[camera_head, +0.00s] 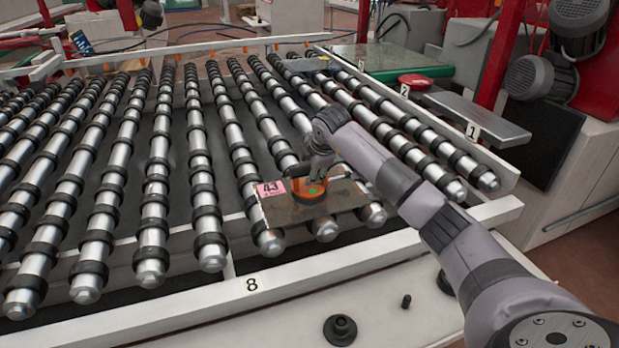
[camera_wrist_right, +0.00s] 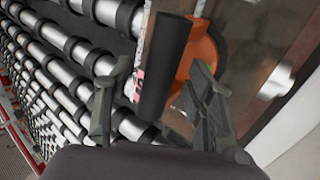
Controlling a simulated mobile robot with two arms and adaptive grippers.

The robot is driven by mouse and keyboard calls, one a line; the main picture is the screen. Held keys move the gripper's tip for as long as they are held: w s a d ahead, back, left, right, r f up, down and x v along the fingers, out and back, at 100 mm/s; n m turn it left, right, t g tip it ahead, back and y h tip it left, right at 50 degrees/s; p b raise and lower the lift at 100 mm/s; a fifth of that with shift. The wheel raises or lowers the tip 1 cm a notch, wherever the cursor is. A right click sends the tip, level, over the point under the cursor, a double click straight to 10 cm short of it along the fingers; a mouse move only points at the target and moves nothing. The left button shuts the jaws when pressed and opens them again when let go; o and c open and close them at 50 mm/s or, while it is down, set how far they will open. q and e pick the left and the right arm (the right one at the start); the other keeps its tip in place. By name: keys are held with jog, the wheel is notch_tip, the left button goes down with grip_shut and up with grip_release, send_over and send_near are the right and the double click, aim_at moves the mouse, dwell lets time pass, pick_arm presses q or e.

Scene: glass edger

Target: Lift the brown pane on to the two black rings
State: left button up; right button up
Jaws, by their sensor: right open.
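The brown pane (camera_head: 345,196) lies flat across the front ends of several rollers, with a pink "43" label (camera_head: 271,188) on its left corner. An orange suction lifter (camera_head: 311,191) with a black handle (camera_head: 295,170) sits on it. My right gripper (camera_head: 318,158) is over the lifter. In the right wrist view its fingers (camera_wrist_right: 155,105) are apart, with the black handle (camera_wrist_right: 166,62) between them and the orange cup (camera_wrist_right: 207,52) beyond. Two black round pieces are on the white front ledge, one (camera_head: 340,329) in clear view and one (camera_head: 446,283) partly behind my right arm. My left gripper is not in view.
Rollers with black bands (camera_head: 158,170) fill the bed left of the pane. A white rail (camera_head: 300,275) marked 8 runs along the front, between pane and ledge. A small black peg (camera_head: 406,300) stands on the ledge. A red button (camera_head: 415,81) and grey plate (camera_head: 475,112) are at right.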

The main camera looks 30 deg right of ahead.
jog(key=shift+x, duration=1)
grip_shut()
jog(key=shift+w+r, duration=0.1)
jog(key=shift+r, duration=0.15)
